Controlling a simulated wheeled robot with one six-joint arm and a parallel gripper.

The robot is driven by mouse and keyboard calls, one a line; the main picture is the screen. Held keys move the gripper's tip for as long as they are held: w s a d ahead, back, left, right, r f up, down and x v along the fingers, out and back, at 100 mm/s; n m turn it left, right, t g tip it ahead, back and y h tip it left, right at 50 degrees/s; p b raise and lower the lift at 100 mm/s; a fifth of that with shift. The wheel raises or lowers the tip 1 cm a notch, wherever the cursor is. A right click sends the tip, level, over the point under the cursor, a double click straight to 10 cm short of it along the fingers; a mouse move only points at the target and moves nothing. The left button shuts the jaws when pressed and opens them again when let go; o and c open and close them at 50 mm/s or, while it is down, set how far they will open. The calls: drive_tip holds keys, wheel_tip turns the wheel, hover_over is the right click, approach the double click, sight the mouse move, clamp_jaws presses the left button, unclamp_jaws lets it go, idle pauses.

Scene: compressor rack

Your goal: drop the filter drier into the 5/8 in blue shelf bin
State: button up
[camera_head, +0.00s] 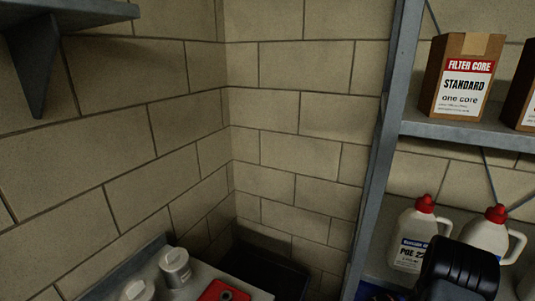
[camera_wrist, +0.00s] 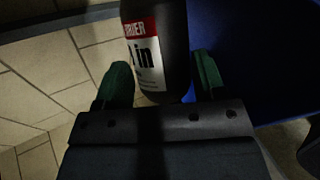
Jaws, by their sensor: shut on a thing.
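The filter drier (camera_wrist: 160,50) is a dark cylinder with a red and white label in the wrist view. The label ends in "RIER" and "in"; its size figure is partly cut off. My gripper (camera_wrist: 161,82) is shut on it, one green finger on each side. A blue surface (camera_wrist: 245,60), which looks like a bin, fills the right of the wrist view beside and behind the drier. I cannot tell whether the drier is over it. A blue edge (camera_head: 372,290) also shows low on the rack in the head view. No bin size label is readable.
A grey metal rack (camera_head: 385,140) stands at the right, with a filter core box (camera_head: 463,78) on its upper shelf. White jugs with red caps (camera_head: 415,235) stand below, partly hidden by a black part. A bench with cans (camera_head: 175,267) and a red item (camera_head: 222,291) is at lower left.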

drive_tip(key=o, duration=1.3)
drive_tip(key=shift+c, duration=0.2)
drive_tip(key=p+v, duration=0.7)
drive_tip(key=v, duration=0.6)
drive_tip(key=shift+s+r, duration=0.25)
drive_tip(key=shift+s, duration=0.05)
